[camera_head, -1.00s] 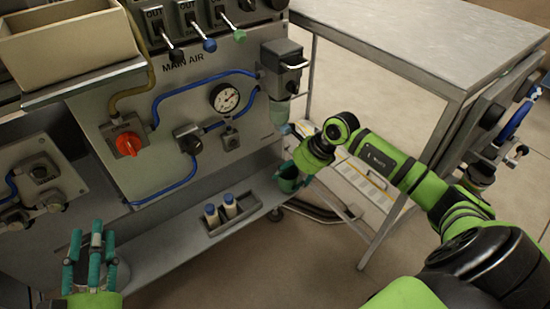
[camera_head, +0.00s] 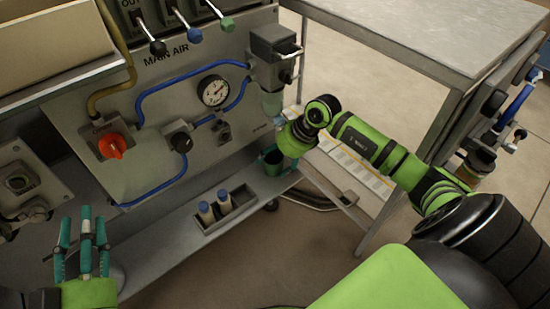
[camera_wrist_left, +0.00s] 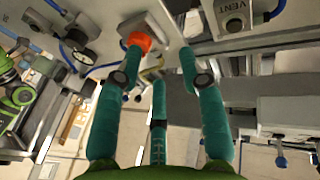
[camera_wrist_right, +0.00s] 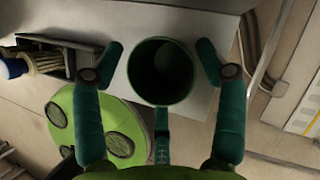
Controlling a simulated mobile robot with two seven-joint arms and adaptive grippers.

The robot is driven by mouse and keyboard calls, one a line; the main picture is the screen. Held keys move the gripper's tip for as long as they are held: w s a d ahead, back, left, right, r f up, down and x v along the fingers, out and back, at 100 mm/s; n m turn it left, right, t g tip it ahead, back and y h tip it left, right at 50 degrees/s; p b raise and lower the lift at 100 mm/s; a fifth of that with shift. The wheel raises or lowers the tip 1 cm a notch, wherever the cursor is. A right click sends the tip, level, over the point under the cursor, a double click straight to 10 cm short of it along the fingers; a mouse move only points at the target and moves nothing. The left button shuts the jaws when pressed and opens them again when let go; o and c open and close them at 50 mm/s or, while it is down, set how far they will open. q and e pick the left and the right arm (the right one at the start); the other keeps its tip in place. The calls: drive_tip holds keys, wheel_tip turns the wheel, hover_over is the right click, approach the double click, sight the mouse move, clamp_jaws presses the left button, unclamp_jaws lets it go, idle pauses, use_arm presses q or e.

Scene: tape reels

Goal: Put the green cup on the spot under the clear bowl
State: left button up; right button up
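The green cup (camera_head: 272,160) is at the right end of the lower shelf, below the clear bowl (camera_head: 272,103) in the head view. The cup (camera_wrist_right: 162,72) looks upright in the right wrist view, with its dark inside showing. My right gripper (camera_wrist_right: 160,60) has its fingers spread around the cup, with a narrow strip of shelf showing beside the left finger; whether the other fingers touch it is unclear. My left gripper (camera_head: 84,235) is open and empty at lower left, and also shows empty in the left wrist view (camera_wrist_left: 160,60).
The air panel (camera_head: 150,110) with gauge, blue hoses and red knob rises behind. A metal table (camera_head: 430,35) stands at right, its leg near my right arm.

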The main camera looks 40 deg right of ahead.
drive_tip(key=shift+r, duration=0.1)
idle(0.3)
drive_tip(key=p+v, duration=0.1)
drive_tip(key=v, duration=0.1)
drive_tip(key=shift+d+r, duration=0.1)
drive_tip(key=shift+r, duration=0.2)
use_arm(q)
drive_tip(key=s+a+f+n+g+y+p, duration=0.1)
drive_tip(key=a+f+g+y, duration=0.2)
drive_tip(key=f, duration=0.9)
drive_tip(key=shift+s+a+g+y, duration=0.15)
drive_tip(key=shift+a+g+y, duration=0.25)
drive_tip(key=shift+g, duration=1.4)
use_arm(e)
drive_tip(key=shift+v, duration=2.45)
drive_tip(key=shift+s, duration=0.15)
